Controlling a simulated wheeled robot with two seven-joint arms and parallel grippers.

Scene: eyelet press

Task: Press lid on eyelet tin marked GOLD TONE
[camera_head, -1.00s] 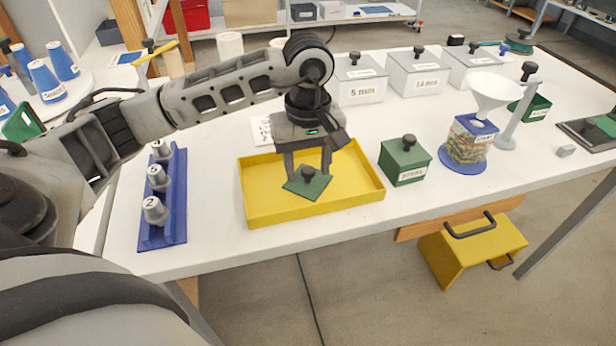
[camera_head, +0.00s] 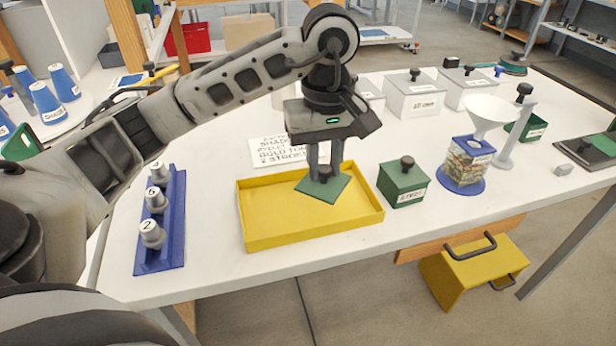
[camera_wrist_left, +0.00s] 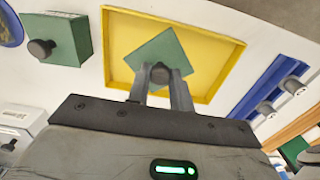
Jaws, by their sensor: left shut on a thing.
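My left gripper (camera_head: 324,165) is shut on the black knob of a flat green square lid (camera_head: 322,188). The lid is in or just above the yellow tray (camera_head: 262,238), turned cornerwise to it; I cannot tell whether it touches the floor. The left wrist view shows the knob between the fingertips (camera_wrist_left: 160,78) and the lid (camera_wrist_left: 160,50) against the tray. A green tin with a black-knobbed top (camera_head: 404,182) stands right of the tray; its label is too small to read. Another green tin (camera_head: 533,128) stands farther back right, partly hidden. My right gripper is not in view.
A card with writing, "GOLD" among it (camera_head: 280,150), lies behind the tray. A blue rack of numbered grey pieces (camera_head: 160,220) stands left. A funnel over a filled jar (camera_head: 468,160) stands right. White lidded boxes (camera_head: 413,97) line the back.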

